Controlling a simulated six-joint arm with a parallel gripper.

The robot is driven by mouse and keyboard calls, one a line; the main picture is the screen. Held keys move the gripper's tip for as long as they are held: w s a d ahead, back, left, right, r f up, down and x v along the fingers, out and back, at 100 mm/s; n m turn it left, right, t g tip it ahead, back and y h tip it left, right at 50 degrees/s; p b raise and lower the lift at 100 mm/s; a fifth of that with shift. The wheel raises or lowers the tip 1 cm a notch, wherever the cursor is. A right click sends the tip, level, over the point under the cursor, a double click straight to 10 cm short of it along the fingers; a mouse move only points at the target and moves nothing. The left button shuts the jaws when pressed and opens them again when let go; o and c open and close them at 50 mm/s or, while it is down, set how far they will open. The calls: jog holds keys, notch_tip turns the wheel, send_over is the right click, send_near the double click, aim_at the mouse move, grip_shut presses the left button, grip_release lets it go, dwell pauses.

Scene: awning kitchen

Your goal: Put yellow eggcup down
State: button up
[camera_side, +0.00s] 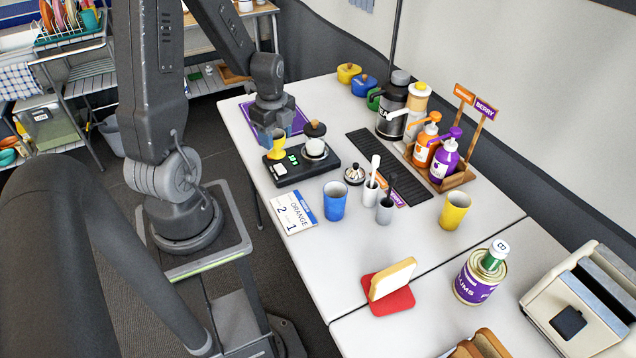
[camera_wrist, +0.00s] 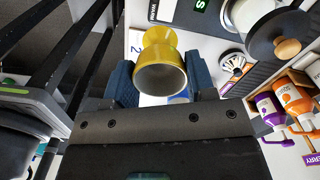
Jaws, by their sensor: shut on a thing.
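The yellow eggcup (camera_side: 278,148) is between the fingers of my gripper (camera_side: 271,136), at the left end of the black two-place device in the side view. In the wrist view the eggcup (camera_wrist: 162,66) sits between the two blue fingers (camera_wrist: 160,84), its open mouth facing the camera. My gripper is shut on it. The side view does not show clearly whether its foot touches the black device (camera_side: 289,172) below or hangs just above it.
A purple tray (camera_side: 292,118) lies behind. A card (camera_side: 293,212), blue cup (camera_side: 334,201) and small whisk-like item (camera_side: 354,174) are in front. Sauce bottles (camera_side: 436,150) stand to the right.

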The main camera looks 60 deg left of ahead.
jog(key=shift+w+d+f, duration=1.15)
jog(key=shift+w+f, duration=0.15)
jog(key=shift+f, duration=0.4)
jog(key=shift+w+d+f, duration=1.1)
jog(key=shift+w+f, duration=0.25)
jog(key=shift+f, duration=0.4)
jog(key=shift+w+d+f, duration=1.15)
jog(key=shift+w+f, duration=0.15)
jog(key=shift+f, duration=0.4)
jog(key=shift+f, duration=0.1)
jog(key=o, duration=0.9)
jog(key=shift+o, duration=0.2)
